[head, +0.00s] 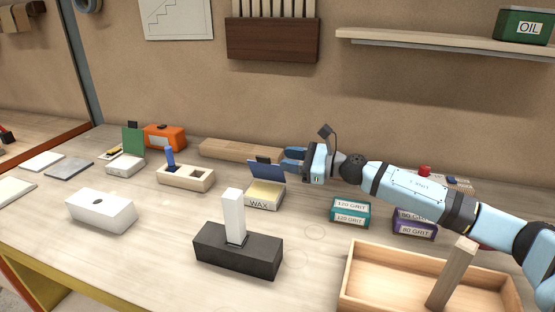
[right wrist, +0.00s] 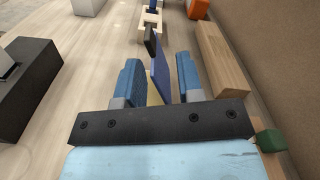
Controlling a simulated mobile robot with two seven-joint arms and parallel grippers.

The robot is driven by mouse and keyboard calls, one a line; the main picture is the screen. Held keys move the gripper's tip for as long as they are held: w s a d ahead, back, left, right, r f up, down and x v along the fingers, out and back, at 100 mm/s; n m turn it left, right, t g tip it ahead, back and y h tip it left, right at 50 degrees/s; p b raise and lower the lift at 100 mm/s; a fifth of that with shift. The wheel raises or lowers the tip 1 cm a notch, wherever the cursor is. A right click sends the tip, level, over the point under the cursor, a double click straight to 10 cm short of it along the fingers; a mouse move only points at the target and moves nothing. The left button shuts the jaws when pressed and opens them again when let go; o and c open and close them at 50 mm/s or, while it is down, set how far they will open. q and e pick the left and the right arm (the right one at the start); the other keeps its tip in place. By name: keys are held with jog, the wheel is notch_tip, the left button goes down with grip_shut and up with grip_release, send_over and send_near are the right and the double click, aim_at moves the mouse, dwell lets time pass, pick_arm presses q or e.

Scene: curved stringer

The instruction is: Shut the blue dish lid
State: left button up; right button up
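The wax dish (head: 264,202) is a pale box labelled WAX in the middle of the table. Its blue lid (head: 267,171) stands open, raised at the back edge, with a dark tab on top. My right gripper (head: 291,159) is at the lid's right edge, fingers pointing left. In the right wrist view my right gripper (right wrist: 158,82) is open, and the blue lid (right wrist: 160,72) shows edge-on between the two blue fingers, with gaps at both sides. The dark tab (right wrist: 151,42) shows beyond. I cannot tell whether a finger touches the lid. My left gripper is out of view.
A wooden plank (head: 240,150) lies behind the dish. A black block with a white post (head: 236,248) stands in front. A teal grit box (head: 350,212) and a wooden tray (head: 385,297) are at right. A wooden block with a blue peg (head: 186,177) is at left.

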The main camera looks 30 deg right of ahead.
jog(key=shift+v, duration=1.05)
